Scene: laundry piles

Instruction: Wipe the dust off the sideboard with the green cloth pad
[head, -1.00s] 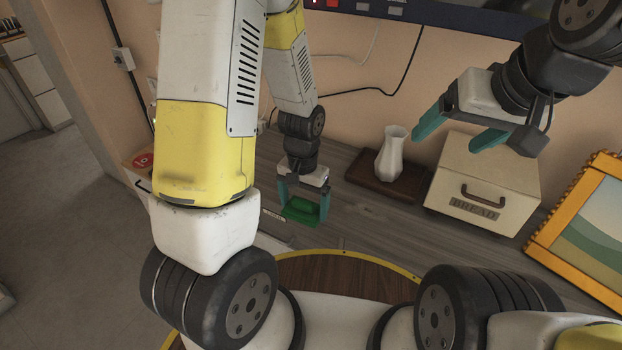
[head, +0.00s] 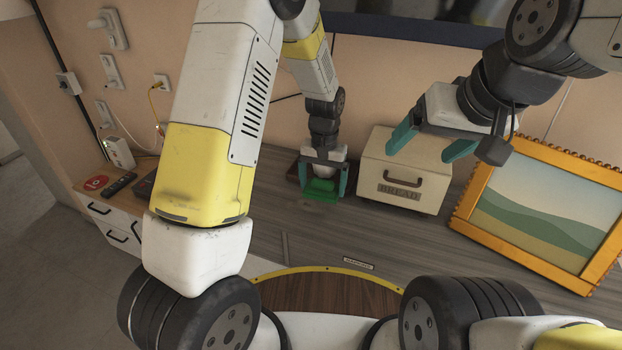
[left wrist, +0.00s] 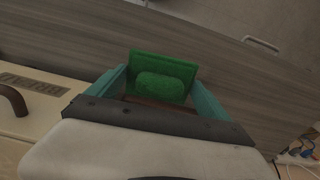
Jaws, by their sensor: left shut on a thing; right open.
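The green cloth pad (head: 321,187) is between the fingers of my left gripper (head: 322,180), which is shut on it. The pad is low over the grey wooden sideboard (head: 270,215), just left of the bread box; I cannot tell whether it touches the top. In the left wrist view the pad (left wrist: 160,85) shows as a green plate with a raised block, between the teal fingers. My right gripper (head: 422,150) is open and empty, raised in front of the bread box. Dust is hard to make out on the sideboard.
The cream bread box (head: 405,172) stands right of the pad, and an orange-framed picture (head: 540,215) leans farther right. A remote (head: 120,184) and a red round item (head: 95,183) lie at the left end. The front middle of the sideboard is mostly clear.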

